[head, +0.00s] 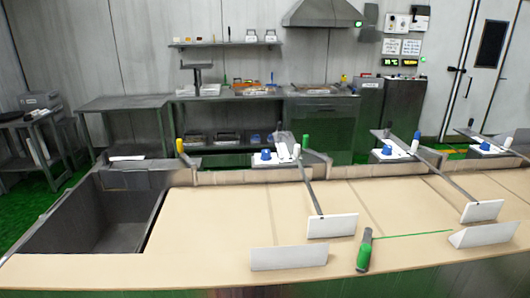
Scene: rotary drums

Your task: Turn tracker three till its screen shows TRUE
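Three similar units with blue knobs stand along the back edge of the counter: a left unit (266,155), a middle unit (388,151) and a right unit (485,147). Long thin grey bars slant from near them toward the front. White plates stand near the front, one at the left bar's end (332,226) and one at another bar's end (482,211). I see no readable screen or number, so I cannot tell which unit is tracker three. Neither of my grippers is in view.
The tan counter (205,235) is mostly clear, with a dark sink (110,225) at left. A green-handled tool (364,250) lies near the front beside a thin green line. Low white plates stand at front centre (289,257) and front right (485,234).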

